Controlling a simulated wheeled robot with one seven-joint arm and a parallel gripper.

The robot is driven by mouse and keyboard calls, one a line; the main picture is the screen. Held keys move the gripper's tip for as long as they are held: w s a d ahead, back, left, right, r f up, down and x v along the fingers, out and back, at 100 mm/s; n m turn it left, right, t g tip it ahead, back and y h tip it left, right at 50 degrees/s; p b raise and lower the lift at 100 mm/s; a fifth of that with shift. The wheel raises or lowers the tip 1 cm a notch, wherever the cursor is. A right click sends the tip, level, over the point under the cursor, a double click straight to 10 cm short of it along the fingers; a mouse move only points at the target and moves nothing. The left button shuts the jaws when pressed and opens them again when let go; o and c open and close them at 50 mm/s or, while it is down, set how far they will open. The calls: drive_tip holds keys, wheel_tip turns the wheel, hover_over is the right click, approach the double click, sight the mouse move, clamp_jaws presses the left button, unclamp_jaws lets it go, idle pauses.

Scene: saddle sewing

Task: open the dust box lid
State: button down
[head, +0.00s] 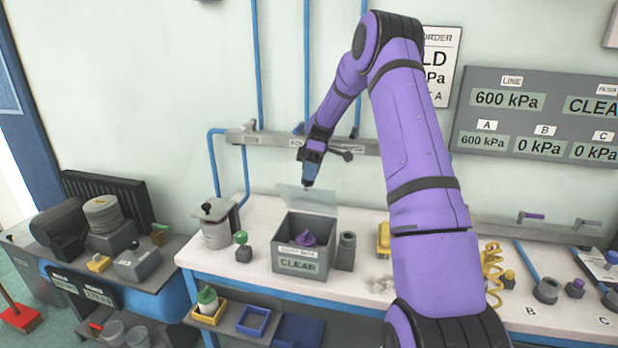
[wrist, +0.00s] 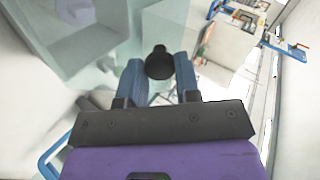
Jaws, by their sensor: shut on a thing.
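The dust box (head: 300,264) is a grey open-topped bin on the workbench, with a "CLEAR" label on its front and a purple thing (head: 306,239) inside. Its translucent lid (head: 307,201) stands tilted up at the back edge of the box, leaving the top uncovered. My gripper (head: 309,184) is at the lid's upper edge. In the wrist view, its blue fingers (wrist: 158,75) are shut on a black round knob (wrist: 160,62), with the pale see-through lid (wrist: 112,62) around it. The box (wrist: 65,40) shows at the upper left there.
A grey cylinder (head: 346,251) stands close to the box's right, and a green-knobbed block (head: 243,247) to its left. A metal canister (head: 215,224) is further left. A rail (head: 300,143) with blue pipes runs along the wall behind my gripper.

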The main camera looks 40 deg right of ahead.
drive_tip(key=c, duration=0.8)
unclamp_jaws()
drive_tip(key=shift+r, duration=0.2)
wheel_tip(320, 180, up, 3)
drive_tip(key=shift+w+r, duration=0.1)
drive_tip(key=o, duration=0.4)
drive_tip(key=shift+s+a+r, duration=0.1)
drive_tip(key=shift+s+a, duration=0.15)
drive_tip(key=shift+s, duration=0.35)
drive_tip(key=shift+s+a, duration=0.2)
drive_tip(key=shift+s, duration=0.4)
drive_tip(key=shift+s+a+r, duration=0.1)
drive_tip(key=shift+s, duration=0.35)
drive_tip(key=shift+s+a+r, duration=0.1)
drive_tip(key=shift+s, duration=0.35)
drive_tip(key=c, duration=0.4)
drive_tip(key=s+a, duration=0.1)
drive_tip(key=s, duration=0.2)
drive_tip(key=s+a, duration=0.1)
drive_tip(key=s, duration=0.3)
drive_tip(key=s+a, duration=0.2)
drive_tip(key=s, duration=0.2)
drive_tip(key=shift+s+r, duration=0.1)
drive_tip(key=shift+r, duration=0.3)
